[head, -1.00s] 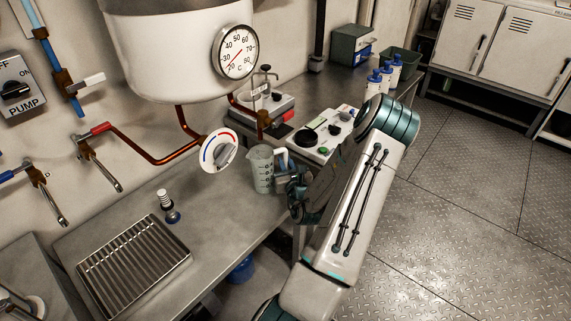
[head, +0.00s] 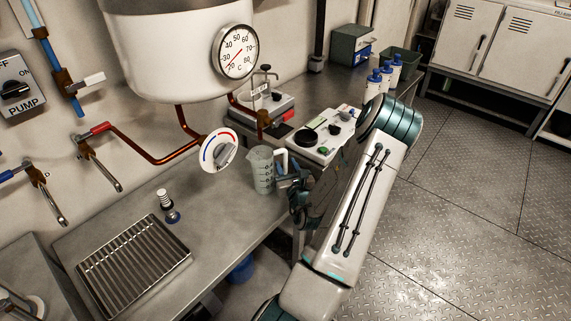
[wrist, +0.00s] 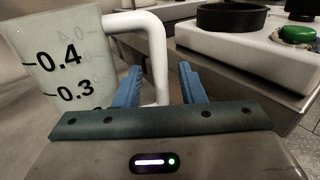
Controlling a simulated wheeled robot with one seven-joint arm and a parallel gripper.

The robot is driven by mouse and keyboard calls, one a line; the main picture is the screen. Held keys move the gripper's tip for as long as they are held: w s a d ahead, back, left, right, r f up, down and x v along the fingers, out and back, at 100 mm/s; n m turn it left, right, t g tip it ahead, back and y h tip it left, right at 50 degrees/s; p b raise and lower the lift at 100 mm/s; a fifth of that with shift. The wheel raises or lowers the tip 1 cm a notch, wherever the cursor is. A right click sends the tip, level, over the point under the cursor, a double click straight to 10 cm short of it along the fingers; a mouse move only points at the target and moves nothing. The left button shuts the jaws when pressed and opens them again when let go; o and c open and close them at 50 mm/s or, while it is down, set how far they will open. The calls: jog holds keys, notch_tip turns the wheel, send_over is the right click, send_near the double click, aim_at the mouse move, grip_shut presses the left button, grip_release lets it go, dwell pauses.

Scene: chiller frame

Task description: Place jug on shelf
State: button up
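The jug (head: 262,172) is a translucent measuring jug with dark marks and a white handle. It stands upright on the grey metal counter (head: 215,210), below and right of the round dial. In the wrist view the jug (wrist: 62,60) fills the upper left, and its handle (wrist: 158,62) reaches down between my blue fingers. My gripper (wrist: 162,88) is open around the handle, with a clear gap at the right finger. In the head view my gripper (head: 291,181) is at the handle side of the jug. I cannot pick out which surface is the shelf.
A white device with a black plate and green button (head: 325,135) stands close behind the gripper. A boiler with a gauge (head: 238,52) and copper pipes (head: 150,155) hang over the counter.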

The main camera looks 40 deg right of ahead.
jog(key=v, duration=1)
jog(key=w+a+r+n+t+y, duration=0.1)
jog(key=w+a+r+n+y, duration=0.3)
jog(key=a+n+y, duration=0.15)
jog(key=w+a+r+n+t+y, duration=0.2)
jog(key=w+a+r+n+y, duration=0.15)
jog(key=a+y, duration=0.3)
jog(key=s+a+r+n+g+y, duration=0.1)
jog(key=a+r+n+g+y, duration=0.1)
jog(key=a+n+g+y, duration=0.45)
jog(key=a+r+n+g+y, duration=0.1)
jog(key=a+r+n+y, duration=0.3)
jog(key=a, duration=0.6)
jog(key=s+a+f+n+g+h, duration=0.2)
jog(key=s+a+n+g+h, duration=0.2)
jog(key=s+a+n+g, duration=0.65)
jog(key=s+d+r+n+t+h, duration=0.1)
jog(key=d+r+n+h, duration=0.4)
jog(key=n+h, duration=0.4)
jog(key=d+n, duration=0.1)
jog(key=n, duration=0.1)
jog(key=shift+s+r+n+t+h+b, duration=0.3)
jog(key=shift+n+h+b, duration=0.05)
jog(key=shift+n, duration=0.05)
jog(key=shift+d, duration=0.1)
